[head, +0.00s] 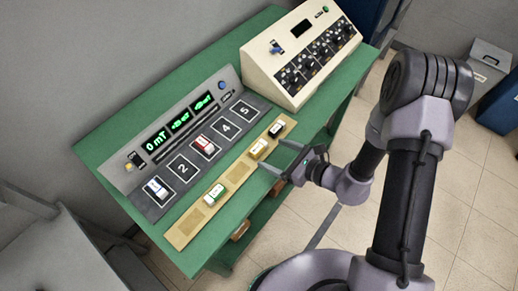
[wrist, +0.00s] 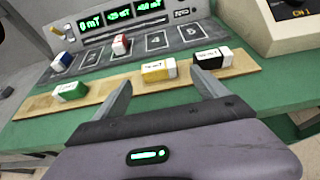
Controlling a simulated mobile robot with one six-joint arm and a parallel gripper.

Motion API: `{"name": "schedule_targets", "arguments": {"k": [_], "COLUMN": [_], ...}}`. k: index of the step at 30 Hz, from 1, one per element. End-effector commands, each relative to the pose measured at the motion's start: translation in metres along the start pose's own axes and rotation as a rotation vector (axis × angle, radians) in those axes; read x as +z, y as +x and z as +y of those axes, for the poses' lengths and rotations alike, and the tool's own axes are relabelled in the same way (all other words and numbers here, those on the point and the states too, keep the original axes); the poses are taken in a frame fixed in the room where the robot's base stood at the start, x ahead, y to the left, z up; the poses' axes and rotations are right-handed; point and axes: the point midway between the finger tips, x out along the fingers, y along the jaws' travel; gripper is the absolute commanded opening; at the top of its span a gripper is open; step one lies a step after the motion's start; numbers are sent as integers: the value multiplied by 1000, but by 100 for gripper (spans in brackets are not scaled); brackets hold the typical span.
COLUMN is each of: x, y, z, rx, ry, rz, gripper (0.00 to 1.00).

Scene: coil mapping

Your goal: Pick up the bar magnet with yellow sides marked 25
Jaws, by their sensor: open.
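The bar magnet with yellow sides (head: 258,149) lies on a tan wooden strip (head: 185,231) along the front of the green table. In the wrist view the yellow magnet (wrist: 158,71) has a pale end on its right, and its marking is too small to read. My gripper (head: 284,157) is open and empty, just in front of the strip. In the wrist view my gripper's fingers (wrist: 162,88) point toward the strip, with the yellow magnet ahead between them and apart from both. The right finger is close to a black-sided magnet (wrist: 213,58).
A green magnet (head: 215,193) lies farther left on the strip. A blue magnet (head: 156,188) and a red magnet (head: 203,144) sit on the numbered grey panel (head: 182,190) behind it. A cream control box (head: 262,70) stands at the back right.

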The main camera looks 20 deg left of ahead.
Motion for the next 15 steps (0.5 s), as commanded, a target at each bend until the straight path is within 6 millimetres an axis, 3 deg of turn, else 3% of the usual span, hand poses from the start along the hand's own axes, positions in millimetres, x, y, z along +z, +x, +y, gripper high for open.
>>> {"name": "schedule_targets", "arguments": {"k": [7,15], "x": [3,5], "y": [45,53], "z": [3,2], "rx": [3,0], "ry": [-2,-1], "rz": [0,0], "gripper": [84,84]}}
